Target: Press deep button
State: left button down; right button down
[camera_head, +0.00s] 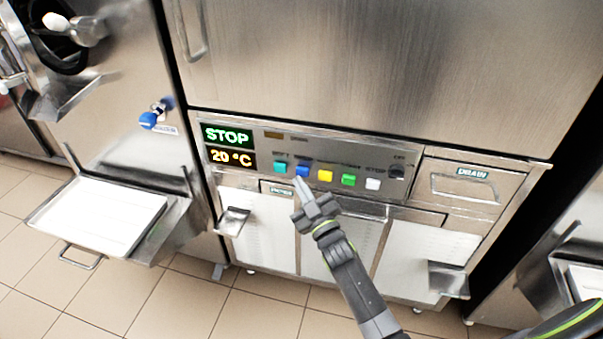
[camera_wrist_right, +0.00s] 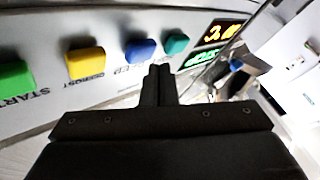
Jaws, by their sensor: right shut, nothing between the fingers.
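The control panel (camera_head: 330,165) of the middle freezer carries a row of square buttons. The blue button (camera_head: 302,170) stands between the teal button (camera_head: 280,168) and the yellow button (camera_head: 325,176); I cannot read its label clearly. My right gripper (camera_head: 299,182) is shut and empty, its tips just below the blue button in the head view. In the right wrist view the shut fingers (camera_wrist_right: 160,70) point between the blue button (camera_wrist_right: 140,49) and the teal button (camera_wrist_right: 176,44). I cannot tell whether they touch the panel. My left gripper is not in view.
A green button (camera_head: 348,180) and a white button (camera_head: 373,184) lie right of the yellow one. The display (camera_head: 227,136) reads STOP and 20 °C. A drawer marked DRAIN (camera_head: 472,183) is at the right. A white tray (camera_head: 100,215) juts out at the left.

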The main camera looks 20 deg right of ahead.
jog(key=shift+w+d, duration=0.1)
jog(key=shift+w, duration=0.05)
dwell(0.3)
jog(key=shift+w+d, duration=0.15)
jog(key=shift+w, duration=0.05)
jog(key=shift+w+d+b, duration=0.25)
jog(key=shift+w+b, duration=0.05)
jog(key=shift+w, duration=0.1)
dwell(0.8)
jog(key=shift+s, duration=0.1)
jog(key=shift+s+a+p, duration=0.5)
jog(key=shift+s+p, duration=0.05)
jog(key=shift+s, duration=0.15)
